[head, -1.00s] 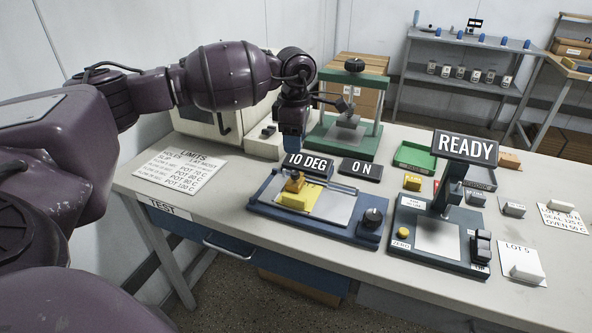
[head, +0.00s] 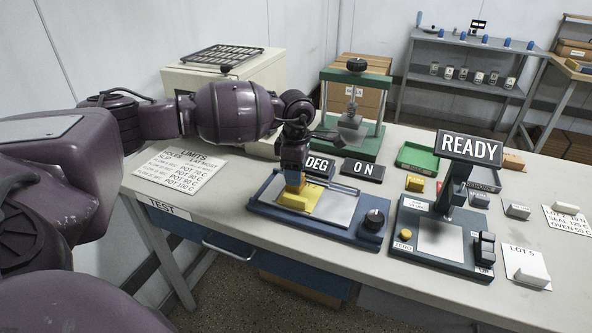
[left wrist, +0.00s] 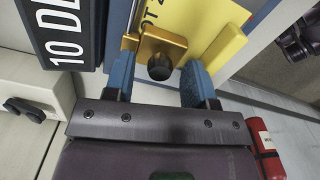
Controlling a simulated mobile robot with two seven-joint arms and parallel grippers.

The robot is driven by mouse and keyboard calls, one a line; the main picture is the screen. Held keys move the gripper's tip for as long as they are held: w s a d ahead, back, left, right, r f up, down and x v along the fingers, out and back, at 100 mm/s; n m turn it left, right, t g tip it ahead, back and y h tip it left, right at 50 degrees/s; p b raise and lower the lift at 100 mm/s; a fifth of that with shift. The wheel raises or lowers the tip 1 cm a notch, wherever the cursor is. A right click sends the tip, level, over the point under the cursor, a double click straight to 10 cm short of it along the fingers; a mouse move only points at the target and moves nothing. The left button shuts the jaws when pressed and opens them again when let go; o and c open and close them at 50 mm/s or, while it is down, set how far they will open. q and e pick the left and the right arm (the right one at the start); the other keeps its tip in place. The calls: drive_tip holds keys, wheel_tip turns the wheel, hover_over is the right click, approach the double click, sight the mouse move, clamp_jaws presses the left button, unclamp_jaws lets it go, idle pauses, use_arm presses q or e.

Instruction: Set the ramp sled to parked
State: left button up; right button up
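The ramp device (head: 262,204) is a blue base with a grey plate and a black knob (head: 374,218) at its right end. On its left part sits a yellow block (head: 296,201) with a brass piece, likely the sled, on a yellow sheet. The brass piece (left wrist: 175,45) and its dark round knob (left wrist: 160,67) show in the left wrist view. My left gripper (head: 294,184) is down over the brass piece and partly hides it. In the left wrist view its blue fingers (left wrist: 159,82) are apart, one on each side of the knob, with gaps.
A "10 DEG" display (left wrist: 62,30), partly hidden in the head view, and an "ON" display (head: 363,168) stand behind the ramp. A device with a "READY" display (head: 469,148) stands to the right. A green press (head: 346,143) is behind.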

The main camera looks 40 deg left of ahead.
use_arm(q)
clamp_jaws()
drive_tip(key=w+d, duration=0.1)
drive_tip(key=d, duration=0.2)
drive_tip(key=w+d, duration=0.1)
drive_tip(key=d, duration=0.7)
drive_tip(key=shift+w+d+b, duration=0.25)
drive_tip(key=shift+w+b, duration=0.05)
drive_tip(key=shift+w, duration=0.1)
drive_tip(key=shift+w+d, duration=0.1)
drive_tip(key=shift+d, duration=0.25)
drive_tip(key=shift+o, duration=0.2)
unclamp_jaws()
drive_tip(key=shift+d, duration=0.15)
drive_tip(key=shift+r, duration=0.15)
